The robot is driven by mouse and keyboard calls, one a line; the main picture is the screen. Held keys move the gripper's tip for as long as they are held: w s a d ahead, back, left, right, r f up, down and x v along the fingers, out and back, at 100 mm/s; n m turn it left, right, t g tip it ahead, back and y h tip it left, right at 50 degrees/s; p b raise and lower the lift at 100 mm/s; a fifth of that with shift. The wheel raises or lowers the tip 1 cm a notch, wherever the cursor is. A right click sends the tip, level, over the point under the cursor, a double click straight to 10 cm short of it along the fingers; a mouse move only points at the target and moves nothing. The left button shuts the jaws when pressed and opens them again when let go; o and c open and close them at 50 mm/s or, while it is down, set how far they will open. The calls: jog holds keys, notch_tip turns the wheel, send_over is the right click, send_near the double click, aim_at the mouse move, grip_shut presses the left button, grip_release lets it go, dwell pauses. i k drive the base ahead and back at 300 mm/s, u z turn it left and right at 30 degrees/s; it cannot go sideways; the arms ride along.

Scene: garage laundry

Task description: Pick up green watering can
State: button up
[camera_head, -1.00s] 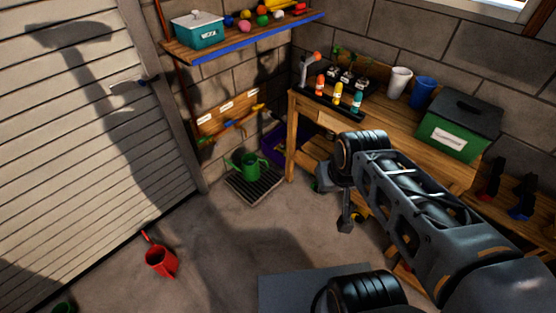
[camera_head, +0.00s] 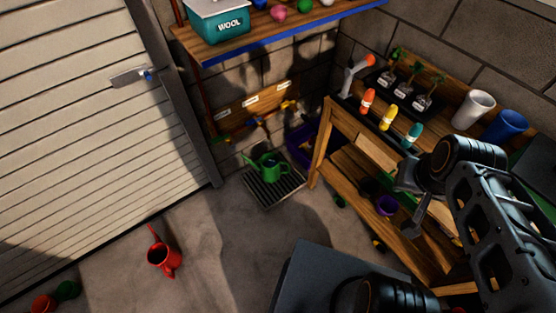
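The green watering can (camera_head: 270,168) stands upright on a dark slatted floor tray (camera_head: 276,188) in the corner, below the wall shelf and left of the wooden workbench. Its spout points to the left. My gripper (camera_head: 414,210) hangs at the end of my arm, in front of the workbench, to the right of the can and well apart from it. The gripper is seen from the side and is dark, so I cannot make out whether its fingers are apart. Nothing is visible in it.
The workbench (camera_head: 325,150) holds bottles, seedlings and cups (camera_head: 473,110). A purple bin (camera_head: 300,142) stands behind the green can. A shelf (camera_head: 285,35) juts out above. The floor before the tray is clear.

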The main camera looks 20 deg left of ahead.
aim_at(270, 169)
jog(key=u, duration=0.25)
jog(key=i, duration=0.8)
jog(key=u, duration=1.25)
jog(key=i, duration=0.55)
jog(key=u, duration=0.65)
